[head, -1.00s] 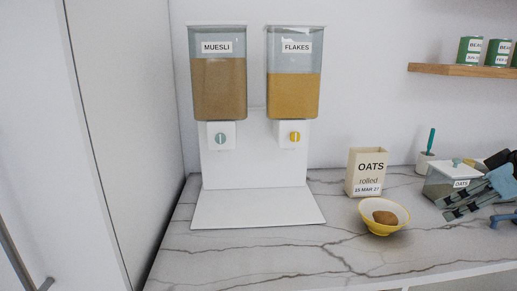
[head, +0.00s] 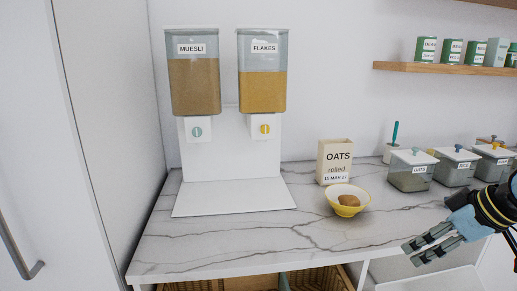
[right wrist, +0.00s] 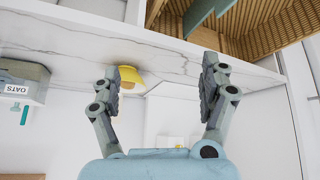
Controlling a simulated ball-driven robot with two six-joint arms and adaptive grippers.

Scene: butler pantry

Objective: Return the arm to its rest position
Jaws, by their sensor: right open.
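My right gripper (head: 428,250) is open and empty at the right of the head view, in front of the counter's front edge. In the right wrist view its two fingers (right wrist: 163,88) are spread wide with nothing between them. My left gripper is not in view. A yellow bowl (head: 347,209) with a brown heap in it stands on the marble counter, left of the gripper and apart from it. The bowl also shows in the right wrist view (right wrist: 128,78), beyond one finger. An oats carton (head: 334,165) stands upright behind the bowl.
A cereal dispenser with a muesli hopper (head: 194,85) and a flakes hopper (head: 262,85) stands at the counter's back left. Several lidded canisters (head: 410,176) line the back right. A shelf (head: 440,69) holds green tins. The counter's front left (head: 200,245) is clear. Baskets (head: 310,279) sit below.

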